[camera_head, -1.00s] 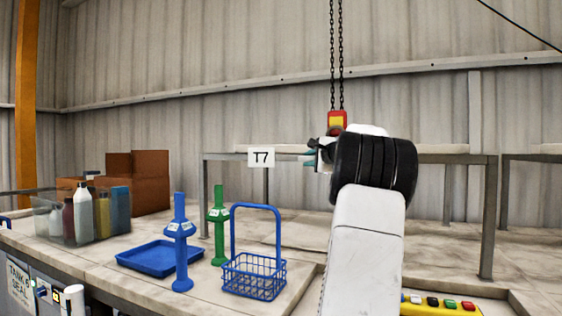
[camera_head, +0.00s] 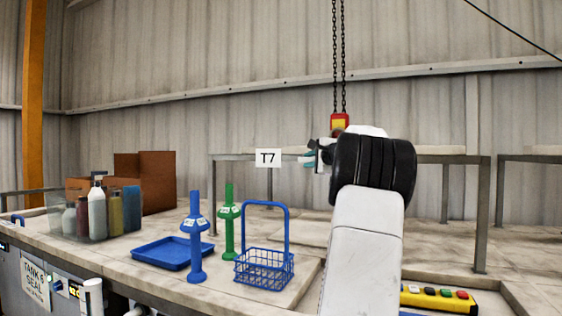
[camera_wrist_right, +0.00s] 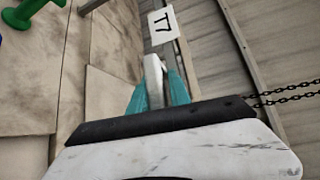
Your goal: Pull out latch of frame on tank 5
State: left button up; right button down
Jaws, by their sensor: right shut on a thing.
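My right gripper (camera_head: 312,158) is raised above the bench, seen from behind my wrist in the head view. In the right wrist view its teal fingers (camera_wrist_right: 160,90) are shut on a narrow pale metal piece (camera_wrist_right: 153,75). I cannot tell whether this piece is a latch. Tank 5, its frame and its latch cannot be made out in either view. A panel labelled tank 6 seal (camera_head: 35,283) shows at the lower left. My left gripper is not in view.
A bench holds a blue tray (camera_head: 172,254), a blue stand (camera_head: 195,240), a green stand (camera_head: 229,222) and a blue wire basket (camera_head: 264,269). A T7 sign (camera_head: 268,158) hangs on a raised frame behind. A hoist block (camera_head: 340,122) hangs on chains. A button box (camera_head: 438,298) sits lower right.

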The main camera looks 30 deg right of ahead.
jog(key=shift+s+a+f, duration=0.25)
jog(key=shift+f, duration=0.3)
jog(key=c, duration=1.3)
grip_release()
jog(key=shift+r, duration=0.2)
jog(key=shift+r, duration=0.1)
jog(key=s, duration=0.5)
jog(key=s+r, duration=0.1)
jog(key=s, duration=0.1)
jog(key=shift+s+a, duration=0.3)
jog(key=shift+a, duration=0.1)
